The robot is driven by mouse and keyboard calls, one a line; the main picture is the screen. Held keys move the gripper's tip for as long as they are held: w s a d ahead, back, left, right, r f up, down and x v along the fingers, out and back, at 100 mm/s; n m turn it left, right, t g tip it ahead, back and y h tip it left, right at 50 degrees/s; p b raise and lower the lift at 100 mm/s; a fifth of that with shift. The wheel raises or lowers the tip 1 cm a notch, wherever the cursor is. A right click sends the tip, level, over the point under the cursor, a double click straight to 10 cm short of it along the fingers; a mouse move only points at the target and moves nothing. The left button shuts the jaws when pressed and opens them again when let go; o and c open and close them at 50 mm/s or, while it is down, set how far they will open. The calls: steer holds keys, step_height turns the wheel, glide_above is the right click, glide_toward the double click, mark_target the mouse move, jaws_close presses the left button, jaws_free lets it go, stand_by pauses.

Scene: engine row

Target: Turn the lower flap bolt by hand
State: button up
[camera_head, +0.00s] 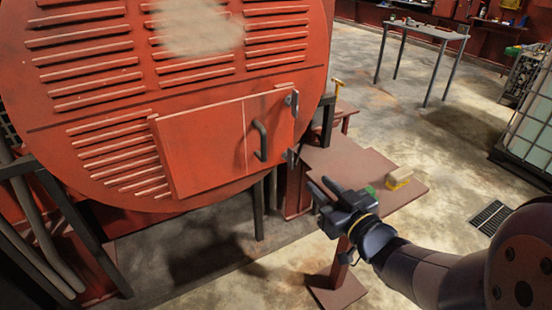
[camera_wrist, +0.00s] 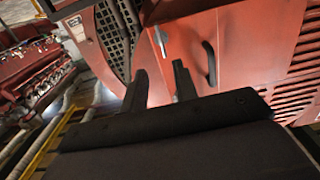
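The flap (camera_head: 200,145) is a red-orange panel on the big round louvred cover, with a dark handle (camera_head: 261,142) near its right side. The lower flap bolt (camera_head: 291,157) is a small grey piece at its lower right corner. A similar upper bolt (camera_head: 291,98) sits above it. My gripper (camera_head: 321,187) is below and right of the lower bolt, apart from it, with nothing between its fingers. In the wrist view the two fingers (camera_wrist: 160,86) stand apart before the flap. A grey bolt (camera_wrist: 161,42) shows beyond them; I cannot tell which one.
A red-brown stand (camera_head: 345,165) lies under my gripper, with a yellow-and-tan block (camera_head: 399,178) on it. A yellow-topped tool (camera_head: 337,87) is right of the cover. A grey table (camera_head: 425,29) stands far back. Concrete floor (camera_head: 440,130) is open between.

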mark_target(292, 159)
steer(key=p+x, duration=0.1)
steer(key=x, duration=0.9)
steer(key=shift+w+a, duration=0.25)
steer(key=shift+a, duration=0.1)
steer(key=shift+r, duration=0.1)
jaws_close()
